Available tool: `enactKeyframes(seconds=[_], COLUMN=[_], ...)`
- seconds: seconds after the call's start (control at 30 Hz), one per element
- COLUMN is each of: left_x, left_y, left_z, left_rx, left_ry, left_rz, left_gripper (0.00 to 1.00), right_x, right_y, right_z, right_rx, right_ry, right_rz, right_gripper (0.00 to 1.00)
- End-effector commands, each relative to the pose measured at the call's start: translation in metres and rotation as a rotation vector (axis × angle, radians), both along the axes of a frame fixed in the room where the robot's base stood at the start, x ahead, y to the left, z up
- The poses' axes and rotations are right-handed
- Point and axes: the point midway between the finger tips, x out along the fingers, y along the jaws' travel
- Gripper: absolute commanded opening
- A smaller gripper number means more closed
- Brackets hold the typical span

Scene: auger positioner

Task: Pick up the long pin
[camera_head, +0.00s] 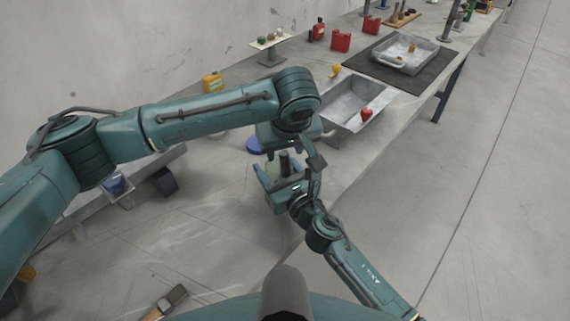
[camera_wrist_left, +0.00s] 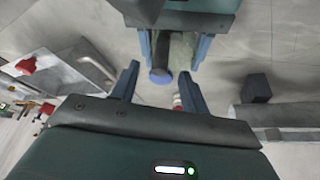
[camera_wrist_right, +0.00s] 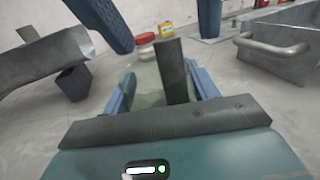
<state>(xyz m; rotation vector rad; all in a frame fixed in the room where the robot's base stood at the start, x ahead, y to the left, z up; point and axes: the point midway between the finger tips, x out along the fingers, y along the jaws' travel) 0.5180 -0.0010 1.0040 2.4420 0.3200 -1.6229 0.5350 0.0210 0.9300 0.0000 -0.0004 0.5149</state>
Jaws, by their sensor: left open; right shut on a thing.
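My right gripper (camera_head: 281,172) is shut on a grey-green piece (camera_wrist_right: 148,84). A dark square post (camera_wrist_right: 172,68) stands up between its fingers; it also shows in the head view (camera_head: 284,160). I cannot tell whether this post is the long pin or part of the held piece. My left gripper (camera_head: 290,138) is just above and faces the right one. In the left wrist view its fingers (camera_wrist_left: 159,84) are apart with nothing clasped between them. The right gripper's fingers and the grey-green piece (camera_wrist_left: 176,48) show beyond. The left fingertips are mostly hidden in the head view.
A grey metal bin (camera_head: 347,104) with a red item (camera_head: 366,113) stands on the bench beside the grippers. Further back are a metal tray (camera_head: 385,64) on a dark mat, red canisters (camera_head: 341,40) and a yellow canister (camera_head: 212,82). The floor at right is clear.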

Motion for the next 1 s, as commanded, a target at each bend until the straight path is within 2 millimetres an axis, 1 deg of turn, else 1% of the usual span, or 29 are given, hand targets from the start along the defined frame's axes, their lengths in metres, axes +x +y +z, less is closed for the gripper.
enactKeyframes(seconds=[0.03, 0.1, 0.37, 0.9, 1.0], left_x=[0.0024, 0.0042, 0.005, 0.0049, 0.0049], left_y=[0.0009, 0.0009, 0.0008, 0.0008, 0.0007], left_z=[-0.0057, -0.0099, -0.0116, -0.0111, -0.011], left_rx=[0.002, 0.001, -0.001, -0.001, -0.001], left_ry=[0.001, -0.001, -0.001, -0.001, -0.001], left_rz=[0.001, 0.0, 0.0, 0.0, 0.0], left_gripper=[0.45, 0.45, 0.44, 0.0, 0.0], right_x=[-0.0001, -0.0001, -0.0001, -0.0001, -0.0001], right_y=[-0.0003, -0.0003, -0.0003, -0.0003, -0.0003], right_z=[-0.0009, -0.0009, -0.0009, -0.0009, -0.0008], right_rx=[0.0, 0.0, 0.0, 0.0, 0.0], right_ry=[0.002, 0.002, 0.002, 0.002, 0.002], right_rz=[-0.001, -0.001, -0.001, -0.001, -0.001], right_gripper=[0.34, 0.34, 0.34, 0.34, 0.34])
